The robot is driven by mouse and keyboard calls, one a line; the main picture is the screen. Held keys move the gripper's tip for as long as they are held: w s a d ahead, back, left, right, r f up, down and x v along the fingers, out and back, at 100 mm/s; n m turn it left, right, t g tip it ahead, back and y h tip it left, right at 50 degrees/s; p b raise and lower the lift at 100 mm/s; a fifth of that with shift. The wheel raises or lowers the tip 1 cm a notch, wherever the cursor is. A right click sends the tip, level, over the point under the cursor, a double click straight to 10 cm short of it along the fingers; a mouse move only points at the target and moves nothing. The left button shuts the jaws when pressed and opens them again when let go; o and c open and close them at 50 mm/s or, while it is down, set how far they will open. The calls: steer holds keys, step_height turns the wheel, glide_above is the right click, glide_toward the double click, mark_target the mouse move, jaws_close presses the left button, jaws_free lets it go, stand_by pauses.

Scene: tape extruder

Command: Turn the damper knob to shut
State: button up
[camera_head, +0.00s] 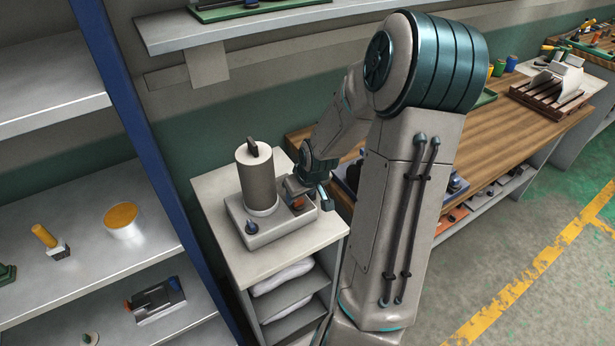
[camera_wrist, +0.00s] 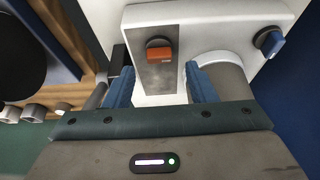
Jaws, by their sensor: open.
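The tape extruder is a pale box (camera_head: 268,229) with a grey upright cylinder (camera_head: 257,182) on it, standing on a small cabinet. A black knob (camera_head: 253,147) tops the cylinder. A blue knob (camera_head: 251,227) and an orange knob (camera_head: 298,203) sit on the box. In the wrist view the orange knob (camera_wrist: 160,53) is on a grey plate, and the blue knob (camera_wrist: 270,42) is at upper right. No label shows which is the damper knob. My gripper (camera_wrist: 160,78) is open and empty; the orange knob lies ahead, between the finger lines. Contact is not visible.
The cabinet top (camera_head: 222,192) is bare around the extruder. A blue shelf post (camera_head: 140,130) stands close at left, beside shelves with a yellow-topped cup (camera_head: 121,222). A wooden workbench (camera_head: 480,130) with tools stands at right. A wall shelf (camera_head: 270,25) runs above.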

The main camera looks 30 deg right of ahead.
steer(key=p+v, duration=0.4)
steer(key=v, duration=0.6)
steer(key=shift+s+a+r, duration=0.1)
stand_by(0.3)
